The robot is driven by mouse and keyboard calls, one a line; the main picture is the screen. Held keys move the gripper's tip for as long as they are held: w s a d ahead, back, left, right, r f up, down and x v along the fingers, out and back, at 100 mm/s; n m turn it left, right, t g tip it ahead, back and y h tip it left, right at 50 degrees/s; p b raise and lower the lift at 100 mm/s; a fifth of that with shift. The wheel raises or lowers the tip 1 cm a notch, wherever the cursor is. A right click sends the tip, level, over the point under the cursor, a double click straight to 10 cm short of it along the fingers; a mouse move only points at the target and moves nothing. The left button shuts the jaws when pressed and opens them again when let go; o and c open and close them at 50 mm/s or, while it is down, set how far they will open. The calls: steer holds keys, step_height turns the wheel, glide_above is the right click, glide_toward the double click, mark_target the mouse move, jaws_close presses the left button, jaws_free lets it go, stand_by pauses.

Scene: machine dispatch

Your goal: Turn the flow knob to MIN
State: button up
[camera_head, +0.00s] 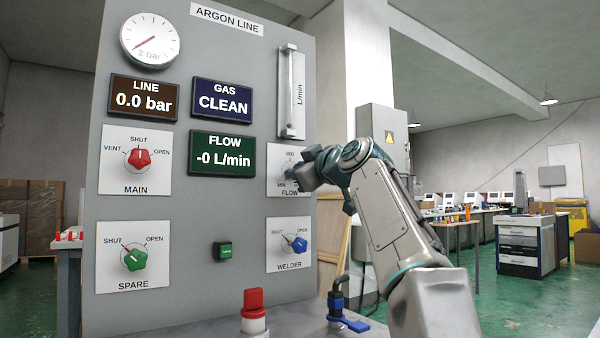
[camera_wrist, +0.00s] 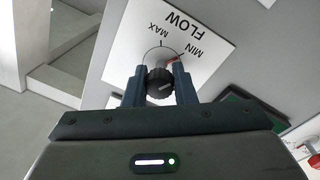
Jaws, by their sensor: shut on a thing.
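The flow knob (camera_wrist: 159,88) is black and round, with a pale line on its face. It sits on the white FLOW plate (camera_wrist: 140,38), which appears upside down in the wrist view with MIN and MAX labels. My gripper (camera_wrist: 159,68) is shut on the knob, one finger on each side. In the head view, my gripper (camera_head: 307,172) reaches the FLOW plate (camera_head: 276,191) from the right and hides part of the knob. The green flow display (camera_head: 222,153) reads -0 L/min.
The grey panel (camera_head: 190,220) also carries a red MAIN knob (camera_head: 139,158), a green SPARE knob (camera_head: 133,258) and a blue WELDER knob (camera_head: 298,244) below FLOW. A glass flow tube (camera_head: 292,92) stands above.

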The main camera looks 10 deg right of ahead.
steer(key=shift+f, duration=0.1)
stand_by(0.3)
steer(key=o, duration=1)
steer(key=b+v, duration=0.3)
steer(key=v, duration=1)
steer(key=shift+s, duration=0.35)
steer(key=shift+d, duration=0.15)
